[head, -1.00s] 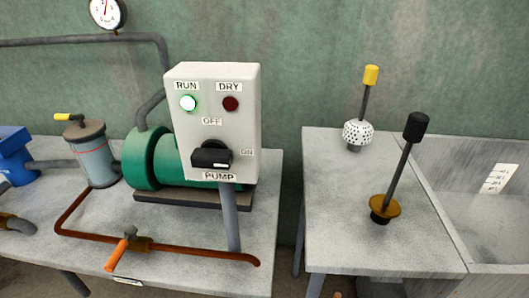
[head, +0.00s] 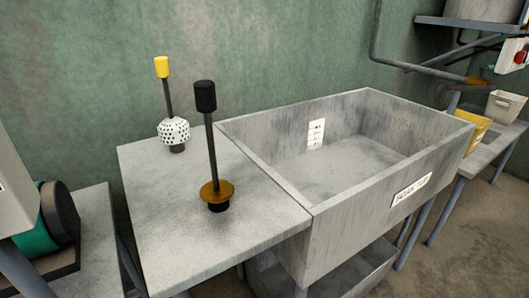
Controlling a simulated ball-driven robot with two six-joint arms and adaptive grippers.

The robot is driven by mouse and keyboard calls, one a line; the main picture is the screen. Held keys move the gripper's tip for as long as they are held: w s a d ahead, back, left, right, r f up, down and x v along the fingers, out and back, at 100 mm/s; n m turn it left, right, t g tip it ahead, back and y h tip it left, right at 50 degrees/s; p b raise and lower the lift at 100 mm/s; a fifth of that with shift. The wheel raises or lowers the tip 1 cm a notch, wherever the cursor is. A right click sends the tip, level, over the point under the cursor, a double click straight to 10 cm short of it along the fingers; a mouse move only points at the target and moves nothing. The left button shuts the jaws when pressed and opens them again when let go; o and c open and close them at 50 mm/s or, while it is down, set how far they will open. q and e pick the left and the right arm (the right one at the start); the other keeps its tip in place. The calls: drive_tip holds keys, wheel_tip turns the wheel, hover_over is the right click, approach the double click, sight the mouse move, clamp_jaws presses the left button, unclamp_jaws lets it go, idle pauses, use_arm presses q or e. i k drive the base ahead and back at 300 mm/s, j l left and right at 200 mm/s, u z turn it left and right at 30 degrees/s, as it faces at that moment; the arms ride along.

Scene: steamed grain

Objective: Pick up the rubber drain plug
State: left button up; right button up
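A tool with a black grip, dark rod, brass-coloured disc and short black base (head: 216,192) stands upright on the grey side table (head: 165,225), near the sink's left wall. The black base looks like the rubber drain plug. Behind it, to the left, a second tool with a yellow grip, dark rod and white perforated ball (head: 174,131) stands upright on the same table. Neither of my grippers is in the head view.
A grey stone sink (head: 330,235) with a label on its front adjoins the side table on the right. Its visible floor looks bare. A yellow bin (head: 473,130) and a pale bin (head: 505,107) stand on a far-right bench. The pump box (head: 12,190) shows at left.

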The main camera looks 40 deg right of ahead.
sight(217, 193)
drive_tip(key=l+z, duration=0.15)
drive_tip(key=z, duration=0.75)
